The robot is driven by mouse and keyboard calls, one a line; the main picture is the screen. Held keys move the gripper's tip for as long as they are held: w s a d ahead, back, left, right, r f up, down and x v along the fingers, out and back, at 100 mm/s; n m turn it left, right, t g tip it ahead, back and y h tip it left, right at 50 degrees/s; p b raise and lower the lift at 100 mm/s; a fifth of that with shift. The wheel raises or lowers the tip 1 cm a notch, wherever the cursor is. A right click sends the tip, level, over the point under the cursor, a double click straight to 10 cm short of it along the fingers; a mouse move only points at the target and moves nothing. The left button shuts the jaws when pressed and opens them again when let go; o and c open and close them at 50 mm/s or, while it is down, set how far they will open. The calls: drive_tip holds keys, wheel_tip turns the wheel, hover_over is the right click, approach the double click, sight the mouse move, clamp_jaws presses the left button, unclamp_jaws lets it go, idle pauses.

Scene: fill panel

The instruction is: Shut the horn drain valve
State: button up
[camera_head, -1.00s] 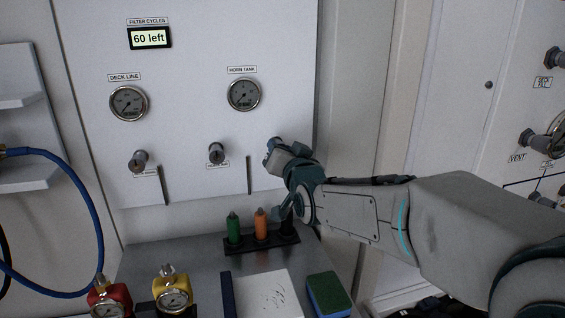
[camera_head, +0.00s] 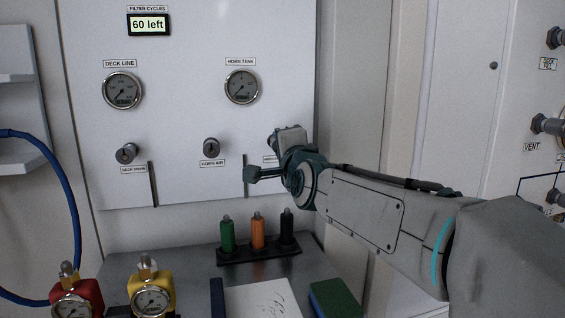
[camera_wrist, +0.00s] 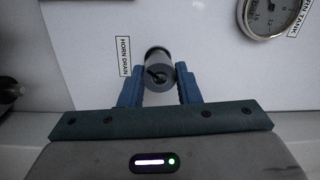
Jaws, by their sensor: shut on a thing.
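The horn drain valve is a round grey knob (camera_wrist: 158,70) on the white panel, beside the HORN DRAIN label (camera_wrist: 123,58) in the wrist view. A dark mark shows on its face. My gripper (camera_wrist: 160,82) has its two blue fingers on either side of the knob and is shut on it. In the head view my gripper (camera_head: 274,143) is at the panel's lower right and mostly hides the knob. Only part of the label (camera_head: 270,159) shows there.
Two other knobs, deck drain (camera_head: 127,152) and horn air (camera_head: 211,147), sit to the left. The horn tank gauge (camera_head: 242,87) is above.

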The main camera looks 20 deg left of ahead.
drive_tip(key=m+b, duration=0.2)
drive_tip(key=m, duration=1.2)
drive_tip(key=m+h+b, duration=0.1)
drive_tip(key=m+b, duration=0.1)
drive_tip(key=m, duration=1.3)
drive_tip(key=shift+s+a+f+h, duration=0.1)
drive_tip(key=shift+a+h, duration=0.1)
drive_tip(key=shift+h, duration=0.1)
drive_tip(key=shift+m, duration=0.3)
drive_tip(key=o, duration=1)
